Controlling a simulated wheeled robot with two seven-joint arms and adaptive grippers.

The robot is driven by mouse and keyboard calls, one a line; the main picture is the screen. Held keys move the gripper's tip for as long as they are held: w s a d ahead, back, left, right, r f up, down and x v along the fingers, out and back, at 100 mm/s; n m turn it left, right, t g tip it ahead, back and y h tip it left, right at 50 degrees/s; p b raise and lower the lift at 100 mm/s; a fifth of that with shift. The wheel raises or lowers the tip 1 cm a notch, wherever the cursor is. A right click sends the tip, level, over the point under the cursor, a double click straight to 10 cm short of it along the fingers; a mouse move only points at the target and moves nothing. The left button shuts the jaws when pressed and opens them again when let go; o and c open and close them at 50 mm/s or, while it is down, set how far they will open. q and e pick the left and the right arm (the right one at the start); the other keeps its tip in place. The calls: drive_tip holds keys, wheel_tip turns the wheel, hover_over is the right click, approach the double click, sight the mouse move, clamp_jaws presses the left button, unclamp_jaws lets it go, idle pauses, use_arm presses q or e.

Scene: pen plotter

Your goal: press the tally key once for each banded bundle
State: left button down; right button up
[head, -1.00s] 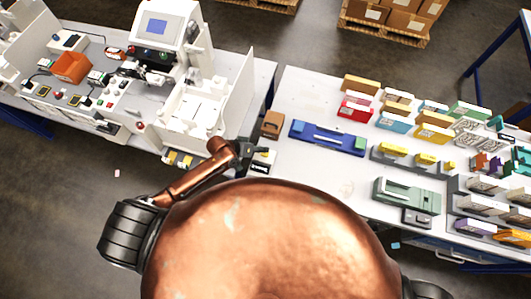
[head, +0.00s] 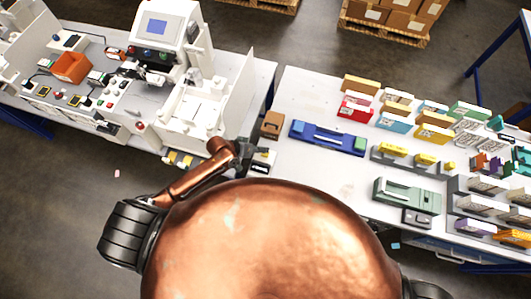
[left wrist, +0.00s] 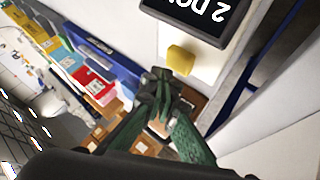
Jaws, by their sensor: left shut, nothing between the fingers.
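My left gripper (head: 264,151) is shut and empty, over the near left corner of the right table. In the left wrist view its fingertips (left wrist: 163,76) are beside a yellow key (left wrist: 180,60) on a white counter box (left wrist: 202,62). I cannot tell whether they touch it. The box's dark display (left wrist: 205,14) shows a 2 and partly cut-off letters. In the head view the box (head: 262,157) is partly hidden by the gripper. Several coloured bundles or boxes, such as a red one (head: 356,110), stand on the table; bands are too small to make out. My right gripper is out of view.
A blue tray (head: 328,138) and a brown block (head: 271,124) lie just beyond the gripper. A grey holder with yellow pieces (head: 400,160) and a green device (head: 405,194) are further right. A white machine (head: 165,30) stands on the left bench.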

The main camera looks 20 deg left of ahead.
use_arm(q)
drive_tip(key=shift+f, duration=0.1)
drive_tip(key=shift+f, duration=0.3)
drive_tip(key=shift+f+b, duration=0.4)
drive_tip(key=shift+f, duration=0.2)
idle(0.8)
drive_tip(key=shift+r, duration=0.15)
drive_tip(key=shift+r+p, duration=0.85)
drive_tip(key=shift+p, duration=0.25)
